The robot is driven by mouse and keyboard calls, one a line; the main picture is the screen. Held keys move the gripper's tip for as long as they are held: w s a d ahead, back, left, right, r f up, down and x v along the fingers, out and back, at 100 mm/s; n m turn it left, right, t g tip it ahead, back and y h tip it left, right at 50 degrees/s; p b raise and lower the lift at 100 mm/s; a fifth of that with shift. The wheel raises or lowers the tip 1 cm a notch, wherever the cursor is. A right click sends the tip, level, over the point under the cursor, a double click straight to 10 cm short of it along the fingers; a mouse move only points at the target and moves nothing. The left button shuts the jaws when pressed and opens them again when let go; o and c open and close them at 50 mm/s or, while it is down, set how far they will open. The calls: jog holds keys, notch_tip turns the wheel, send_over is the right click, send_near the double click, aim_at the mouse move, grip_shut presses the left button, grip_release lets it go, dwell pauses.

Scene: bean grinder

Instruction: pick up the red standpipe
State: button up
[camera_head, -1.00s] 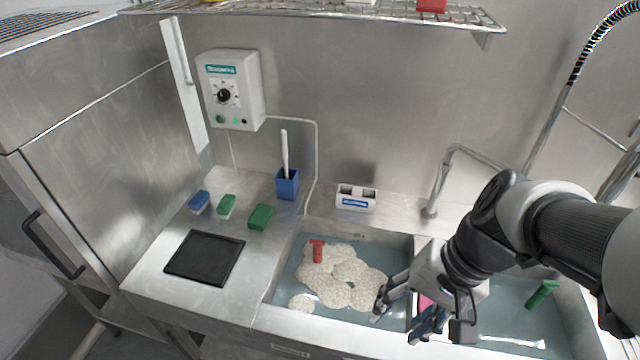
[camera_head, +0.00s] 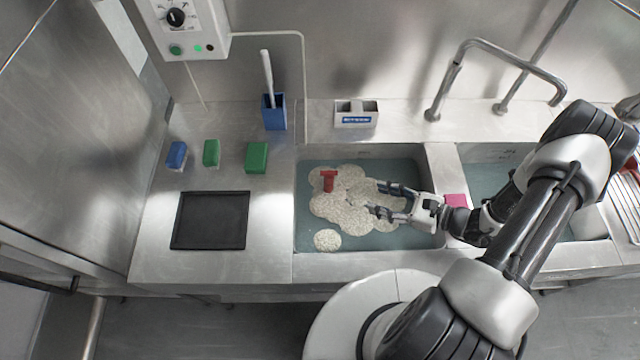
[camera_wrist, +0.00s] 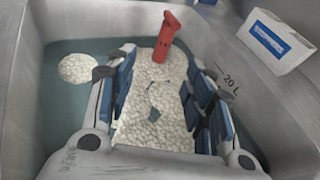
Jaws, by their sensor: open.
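The red standpipe (camera_head: 328,180) stands in the left sink basin among pale foam, toward the basin's left back. It also shows in the wrist view (camera_wrist: 166,38), near the top centre, past the fingertips and slightly tilted in that picture. My gripper (camera_head: 376,199) is over the left basin, to the right of the standpipe, with its fingers pointing left toward it. In the wrist view my gripper (camera_wrist: 160,62) is open, its blue-padded fingers apart, with only foam visible between them. The standpipe is apart from the fingers. Its lower end is hidden by foam.
The left basin (camera_head: 300,225) holds water and foam (camera_head: 345,212). A white holder (camera_head: 356,114) stands on the back ledge. A divider with a pink item (camera_head: 455,200) separates the right basin. Sponges, a brush holder (camera_head: 274,112) and a black tray (camera_head: 210,220) occupy the left counter.

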notch_tip(320, 180, down, 2)
jog(key=m+t, duration=0.1)
jog(key=b, duration=0.2)
send_near(328, 183)
jog(key=w+a+f, duration=0.3)
jog(key=w+f, duration=0.1)
jog(key=b+x, duration=0.1)
jog(key=x, duration=0.4)
jog(key=shift+w+a, duration=0.1)
jog(key=shift+a, duration=0.3)
jog(key=shift+c, duration=0.5)
grip_shut()
